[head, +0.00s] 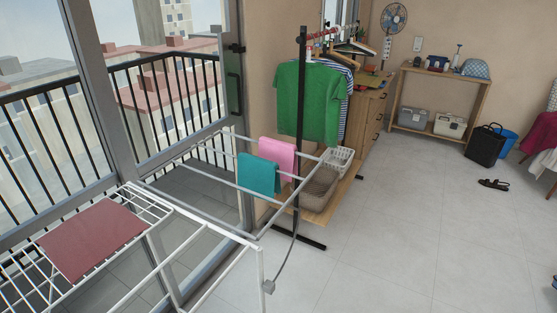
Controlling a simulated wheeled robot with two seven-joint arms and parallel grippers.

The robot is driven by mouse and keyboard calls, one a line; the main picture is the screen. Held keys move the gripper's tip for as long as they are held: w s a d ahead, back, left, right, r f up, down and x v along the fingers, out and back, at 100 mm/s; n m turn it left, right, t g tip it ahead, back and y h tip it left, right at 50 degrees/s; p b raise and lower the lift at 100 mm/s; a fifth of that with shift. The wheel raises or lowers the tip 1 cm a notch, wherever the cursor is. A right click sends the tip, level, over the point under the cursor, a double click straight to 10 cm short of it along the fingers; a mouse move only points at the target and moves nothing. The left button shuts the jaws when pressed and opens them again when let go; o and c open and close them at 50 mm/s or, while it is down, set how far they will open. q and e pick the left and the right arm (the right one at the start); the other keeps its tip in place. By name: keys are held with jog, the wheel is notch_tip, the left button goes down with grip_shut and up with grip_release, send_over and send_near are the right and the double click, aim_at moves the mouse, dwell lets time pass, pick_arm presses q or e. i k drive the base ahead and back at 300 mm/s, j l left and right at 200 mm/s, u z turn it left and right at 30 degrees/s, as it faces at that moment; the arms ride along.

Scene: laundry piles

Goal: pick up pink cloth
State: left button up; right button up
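A pink cloth (277,153) hangs over a bar of the grey-white drying rack (222,184), in the middle-left of the head view. A teal cloth (259,176) hangs on a nearer bar and overlaps the pink cloth's lower left part in the picture. A dull red cloth (91,238) lies flat on the white wire rack at the lower left. Neither of my grippers shows in the head view.
A garment rail (302,130) with a green shirt (308,103) stands behind the drying rack. Baskets (319,188) sit on its low shelf. A cable hangs by the rack's right end. Open tiled floor (400,240) lies to the right. A glass balcony door is at left.

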aim_at(280, 152)
jog(key=k, duration=0.2)
jog(key=i+l+z, duration=0.15)
jog(key=l+z, duration=0.15)
jog(key=z, duration=0.15)
jog(key=i+z, duration=0.35)
jog(key=i, duration=0.6)
jog(key=i+u, duration=0.25)
jog(key=i, duration=0.15)
jog(key=i+l+u, duration=0.25)
jog(key=i, duration=0.15)
jog(key=i+l+u, duration=0.1)
jog(key=u, duration=0.25)
jog(key=i+l+u, duration=0.15)
jog(key=i+u, duration=0.2)
jog(key=i+l+u, duration=0.1)
jog(key=u, duration=0.2)
jog(key=i+l+u, duration=0.15)
jog(key=l, duration=0.15)
jog(key=i+l+u, duration=0.1)
jog(key=l, duration=0.2)
jog(key=i, duration=0.05)
